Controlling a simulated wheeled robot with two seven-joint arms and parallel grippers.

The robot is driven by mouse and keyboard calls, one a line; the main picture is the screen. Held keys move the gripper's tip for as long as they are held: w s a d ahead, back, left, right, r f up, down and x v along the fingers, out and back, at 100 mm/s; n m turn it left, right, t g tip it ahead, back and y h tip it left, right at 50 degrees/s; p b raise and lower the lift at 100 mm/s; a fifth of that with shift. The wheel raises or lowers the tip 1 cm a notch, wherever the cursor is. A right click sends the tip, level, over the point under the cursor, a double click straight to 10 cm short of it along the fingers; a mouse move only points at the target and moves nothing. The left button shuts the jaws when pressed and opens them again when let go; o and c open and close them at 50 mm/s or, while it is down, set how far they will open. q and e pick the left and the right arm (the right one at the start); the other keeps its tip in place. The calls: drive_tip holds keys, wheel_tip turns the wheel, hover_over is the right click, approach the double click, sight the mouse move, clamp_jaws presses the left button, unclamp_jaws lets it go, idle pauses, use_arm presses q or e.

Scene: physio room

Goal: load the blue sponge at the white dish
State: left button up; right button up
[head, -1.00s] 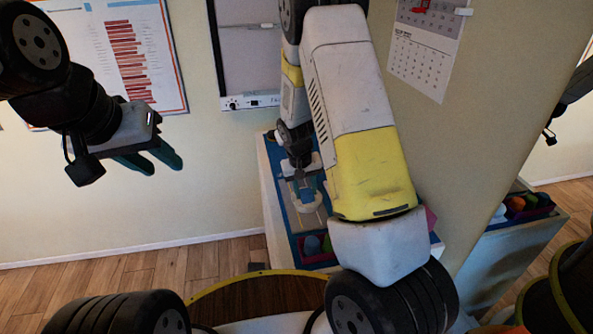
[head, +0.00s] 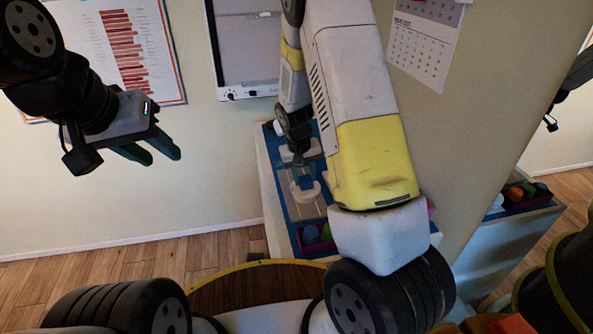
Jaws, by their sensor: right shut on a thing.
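The white dish (head: 313,195) lies on the blue-edged table top, near the middle of the head view, and is partly covered by my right gripper (head: 303,183). That gripper points down at the dish, its fingers over the dish's far part. It is shut on a small blue thing, likely the blue sponge, which is mostly hidden between the fingers. I cannot tell whether it touches the dish. My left gripper (head: 163,156) hangs in the air at the left, open and empty, well away from the table.
A dark red bin (head: 322,248) with coloured balls stands at the near end of the table (head: 272,195). My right arm hides the table's right part. At the right, a mirror-like surface shows a similar bin (head: 520,208). The wall behind carries a poster and a calendar (head: 425,40).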

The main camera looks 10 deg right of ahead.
sight(307, 176)
drive_tip(key=shift+w+d+v, duration=0.15)
drive_tip(key=shift+v, duration=0.95)
drive_tip(key=shift+w+d+v, duration=0.15)
drive_tip(key=shift+d+v, duration=0.05)
drive_tip(key=shift+v, duration=0.9)
drive_tip(key=shift+r, duration=0.1)
idle(0.4)
drive_tip(key=shift+w+d+v, duration=0.15)
drive_tip(key=shift+v, duration=0.85)
drive_tip(key=shift+w+d+v, duration=0.1)
drive_tip(key=shift+d+v, duration=0.05)
drive_tip(key=shift+v, duration=0.8)
drive_tip(key=shift+r, duration=0.1)
